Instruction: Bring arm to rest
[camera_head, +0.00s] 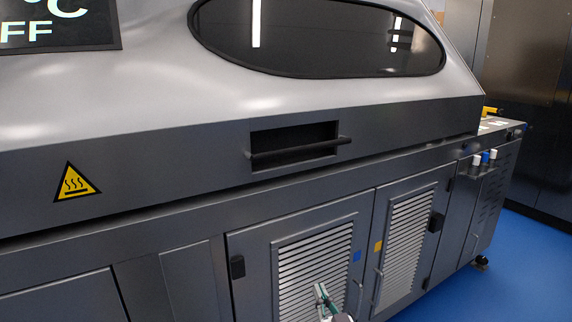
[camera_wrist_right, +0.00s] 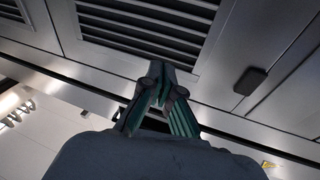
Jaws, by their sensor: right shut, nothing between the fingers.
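My right gripper (camera_head: 322,291) shows at the bottom of the head view, in front of a louvred door of a large grey machine (camera_head: 420,120). In the right wrist view the right gripper (camera_wrist_right: 158,70) has its green-sided fingers together at the tips, with nothing between them. The louvred door (camera_wrist_right: 165,20) shows beyond the fingertips. I cannot tell how far the gripper is from the door. My left gripper is in neither view.
The machine has a dark window (camera_head: 320,40), a recessed bar handle (camera_head: 295,147) and a yellow heat warning sign (camera_head: 76,183). A second louvred door (camera_head: 407,245) stands right of the first. Blue floor (camera_head: 520,270) is clear at the right.

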